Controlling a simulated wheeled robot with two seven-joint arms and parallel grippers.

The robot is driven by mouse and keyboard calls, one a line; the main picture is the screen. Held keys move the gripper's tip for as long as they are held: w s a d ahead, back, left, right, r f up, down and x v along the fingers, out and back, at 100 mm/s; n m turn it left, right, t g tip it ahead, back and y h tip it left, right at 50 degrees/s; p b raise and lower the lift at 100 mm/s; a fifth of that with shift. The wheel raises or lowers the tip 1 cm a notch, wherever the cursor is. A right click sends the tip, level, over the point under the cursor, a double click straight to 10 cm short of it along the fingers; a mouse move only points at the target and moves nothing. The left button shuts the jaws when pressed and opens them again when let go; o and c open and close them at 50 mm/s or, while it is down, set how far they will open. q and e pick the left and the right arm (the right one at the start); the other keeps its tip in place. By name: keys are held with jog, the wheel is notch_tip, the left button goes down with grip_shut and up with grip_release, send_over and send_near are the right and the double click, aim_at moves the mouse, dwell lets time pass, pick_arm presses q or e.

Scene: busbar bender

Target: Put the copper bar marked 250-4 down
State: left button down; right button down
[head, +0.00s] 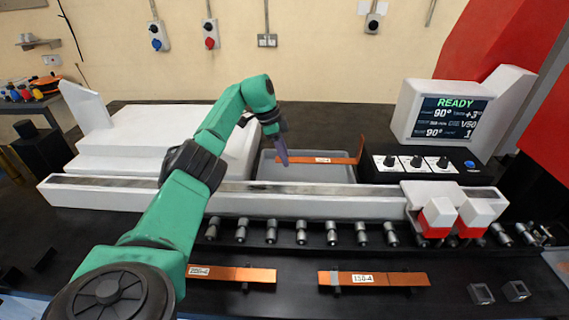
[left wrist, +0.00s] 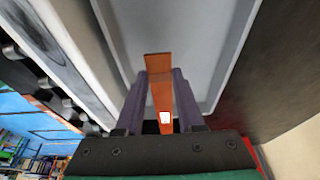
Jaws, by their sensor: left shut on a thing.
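My left gripper (head: 284,158) is shut on a copper bar (head: 305,160) at the grey tray behind the long white rail. The bar has a white label too small to read and an upturned right end. In the left wrist view the bar (left wrist: 160,88) runs between the two purple fingers (left wrist: 160,100), with the tray behind it. I cannot tell whether the bar touches the tray (left wrist: 210,106). A flat copper bar (head: 255,275) at the front left has a label ending in -4, hard to read. Another bar (head: 405,279) reads 150-4. My right gripper is not in view.
The white rail (head: 300,204) and a row of grey rollers (head: 301,232) lie between the tray and the front bars. A READY screen (head: 453,117) and a knob panel (head: 420,178) stand right of the tray. White blocks (head: 150,150) stand left.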

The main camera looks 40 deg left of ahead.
pick_arm(q)
notch_tip(320, 180, down, 3)
jog(key=shift+s+d+r, duration=0.1)
jog(key=shift+r, duration=0.1)
jog(key=shift+f, duration=0.75)
jog(key=c, duration=0.5)
grip_release()
